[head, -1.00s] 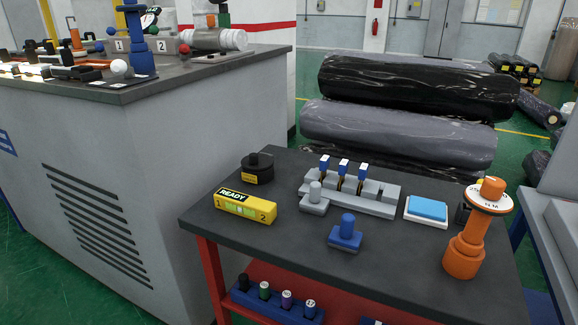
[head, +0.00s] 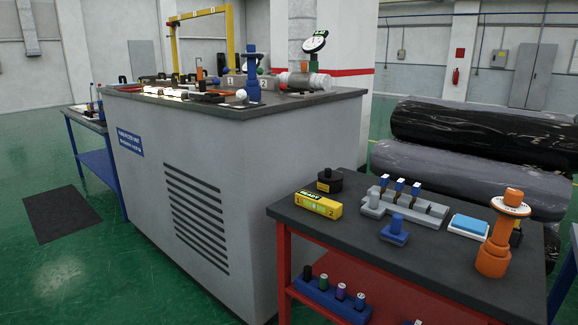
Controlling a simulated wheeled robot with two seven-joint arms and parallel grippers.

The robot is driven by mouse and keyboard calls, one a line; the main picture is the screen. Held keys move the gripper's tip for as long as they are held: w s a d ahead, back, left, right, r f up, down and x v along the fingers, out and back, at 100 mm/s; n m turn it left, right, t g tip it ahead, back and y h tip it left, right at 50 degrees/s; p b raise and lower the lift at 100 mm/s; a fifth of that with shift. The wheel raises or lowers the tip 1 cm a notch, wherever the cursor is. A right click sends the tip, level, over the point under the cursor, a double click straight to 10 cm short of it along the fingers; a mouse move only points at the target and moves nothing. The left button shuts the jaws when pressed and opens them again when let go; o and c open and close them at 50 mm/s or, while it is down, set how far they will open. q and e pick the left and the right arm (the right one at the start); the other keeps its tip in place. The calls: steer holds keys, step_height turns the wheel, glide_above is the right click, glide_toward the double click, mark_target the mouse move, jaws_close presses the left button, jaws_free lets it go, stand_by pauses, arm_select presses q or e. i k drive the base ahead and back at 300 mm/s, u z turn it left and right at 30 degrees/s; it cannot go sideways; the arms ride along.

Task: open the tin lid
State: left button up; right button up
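No thing is plainly marked as the tin. A round black container (head: 330,180) with a yellow label and a small knob on top stands at the back left of the red-framed table's dark top (head: 350,222). It looks shut, but I cannot tell whether it is the tin. A yellow box (head: 318,205) marked READY stands just in front of it. Neither of my grippers shows in the head view.
A large grey cabinet (head: 240,170) with tools on top stands left of the table. A grey rack (head: 410,209), a blue knobbed block (head: 394,231), a blue pad (head: 469,225) and an orange post (head: 497,245) share the table. Wrapped rolls (head: 470,130) lie behind. Green floor (head: 60,265) is open at left.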

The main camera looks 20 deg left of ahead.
mark_target(328, 175)
steer(key=u, duration=0.8)
steer(key=i, duration=0.7)
steer(key=u, duration=0.5)
